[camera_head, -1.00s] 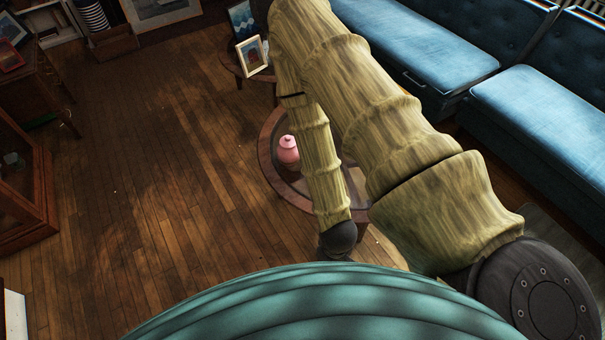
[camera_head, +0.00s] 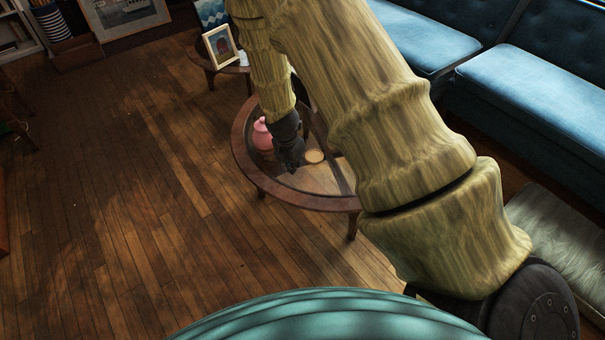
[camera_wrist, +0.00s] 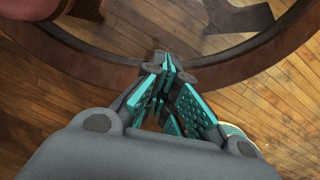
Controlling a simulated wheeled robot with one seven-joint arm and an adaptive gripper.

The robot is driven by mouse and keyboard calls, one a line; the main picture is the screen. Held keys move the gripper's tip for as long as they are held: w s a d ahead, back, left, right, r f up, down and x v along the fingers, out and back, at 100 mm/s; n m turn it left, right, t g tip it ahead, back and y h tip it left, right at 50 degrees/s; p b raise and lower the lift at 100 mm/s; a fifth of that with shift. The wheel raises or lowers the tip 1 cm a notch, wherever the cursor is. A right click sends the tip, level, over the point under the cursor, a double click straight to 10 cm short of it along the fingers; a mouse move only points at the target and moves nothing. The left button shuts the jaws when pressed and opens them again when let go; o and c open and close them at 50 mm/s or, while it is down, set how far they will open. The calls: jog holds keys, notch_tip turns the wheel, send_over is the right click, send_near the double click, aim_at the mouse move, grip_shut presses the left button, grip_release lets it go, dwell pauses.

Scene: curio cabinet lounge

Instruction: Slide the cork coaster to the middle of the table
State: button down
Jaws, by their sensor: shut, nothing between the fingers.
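The cork coaster (camera_head: 314,156), a small round tan disc, lies on the glass-topped round wooden table (camera_head: 241,158) in the head view. My gripper (camera_head: 291,166) points down just left of the coaster, over the glass, with a small gap between them in the picture. Whether its tips touch the glass cannot be told. In the wrist view my gripper (camera_wrist: 165,72) has its teal-padded fingers closed together and empty, in front of the table's curved wooden rim (camera_wrist: 75,76). A pale round edge (camera_wrist: 236,133) shows at lower right, mostly hidden by the gripper; it may be the coaster.
A pink lidded jar (camera_head: 262,135) stands at the table's left side, close to my gripper. A small side table behind holds a framed picture (camera_head: 220,47). Blue sofas (camera_head: 530,90) line the right. The wooden floor (camera_head: 130,200) at left is clear.

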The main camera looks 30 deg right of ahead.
aim_at(304, 168)
jog(key=shift+n, duration=0.7)
jog(key=b+x, duration=0.1)
jog(key=x, duration=0.2)
jog(key=w+b+x, duration=0.1)
jog(key=x, duration=0.2)
jog(key=w+d+b+x, duration=0.1)
jog(key=x, duration=0.2)
jog(key=shift+d+f, duration=0.15)
jog(key=shift+d, duration=0.05)
jog(key=shift+w+d+b, duration=0.25)
jog(key=shift+w+d, duration=0.05)
jog(key=shift+d, duration=0.2)
jog(key=shift+w+d+b, duration=0.2)
jog(key=shift+w+d, duration=0.1)
jog(key=shift+d, duration=0.2)
jog(key=shift+w+d, duration=0.4)
jog(key=shift+d, duration=0.4)
